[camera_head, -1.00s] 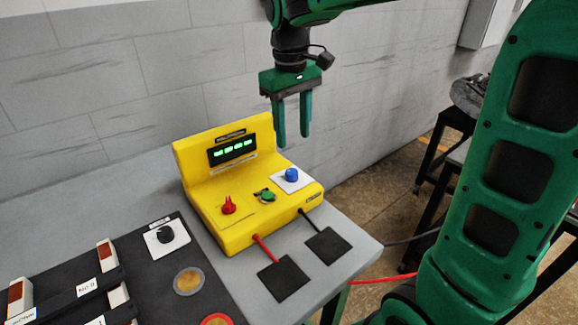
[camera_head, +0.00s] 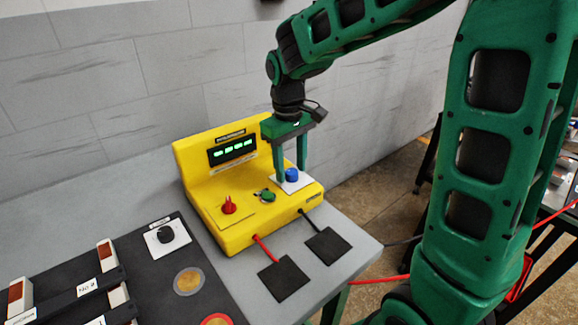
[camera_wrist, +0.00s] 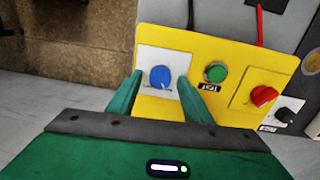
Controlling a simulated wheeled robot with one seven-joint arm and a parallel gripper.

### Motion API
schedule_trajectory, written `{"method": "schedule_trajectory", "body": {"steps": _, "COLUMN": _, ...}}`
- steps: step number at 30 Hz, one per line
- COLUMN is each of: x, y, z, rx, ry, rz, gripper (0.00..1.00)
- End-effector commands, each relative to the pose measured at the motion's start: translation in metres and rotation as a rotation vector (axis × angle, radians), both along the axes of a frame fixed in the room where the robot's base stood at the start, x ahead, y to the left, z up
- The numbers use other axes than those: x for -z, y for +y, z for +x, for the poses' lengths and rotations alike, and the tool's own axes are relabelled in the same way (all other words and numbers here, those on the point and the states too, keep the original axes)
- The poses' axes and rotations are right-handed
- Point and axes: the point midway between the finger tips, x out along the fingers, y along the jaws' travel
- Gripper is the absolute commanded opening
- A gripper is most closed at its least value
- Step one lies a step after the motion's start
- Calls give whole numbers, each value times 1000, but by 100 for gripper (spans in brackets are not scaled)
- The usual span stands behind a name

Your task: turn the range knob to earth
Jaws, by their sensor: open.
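A yellow instrument (camera_head: 205,160) with a green-lit display stands on the grey table. A blue knob (camera_head: 291,175) sits on a white plate at its right end. A red knob (camera_head: 229,205) and a green button (camera_head: 265,195) are farther left on it. My gripper (camera_head: 290,172) points down at the blue knob, its fingers open on either side. In the wrist view the blue knob (camera_wrist: 160,76) lies between the fingertips, with small gaps visible. Its white pointer line faces the lower part of that view. The plate's markings are too small to read.
A black panel (camera_head: 215,290) with a black knob (camera_head: 166,235) on a white plate lies to the left. Red and black leads run from the instrument's front to two black pads (camera_head: 283,278). A grey wall stands behind the table.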

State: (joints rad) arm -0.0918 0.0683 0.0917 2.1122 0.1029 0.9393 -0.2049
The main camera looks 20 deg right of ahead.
Motion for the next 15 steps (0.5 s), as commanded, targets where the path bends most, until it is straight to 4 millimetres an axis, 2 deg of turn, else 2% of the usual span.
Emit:
{"method": "schedule_trajectory", "body": {"steps": 6, "x": 0, "y": 0, "z": 0, "rx": 0, "ry": 0, "rz": 0, "gripper": 46}}
{"method": "schedule_trajectory", "body": {"steps": 7, "x": 0, "y": 0, "z": 0, "rx": 0, "ry": 0, "rz": 0, "gripper": 43}}
{"method": "schedule_trajectory", "body": {"steps": 12, "x": 0, "y": 0, "z": 0, "rx": 0, "ry": 0, "rz": 0, "gripper": 5}}
{"method": "schedule_trajectory", "body": {"steps": 15, "x": 0, "y": 0, "z": 0, "rx": 1, "ry": 0, "rz": 0, "gripper": 5}}
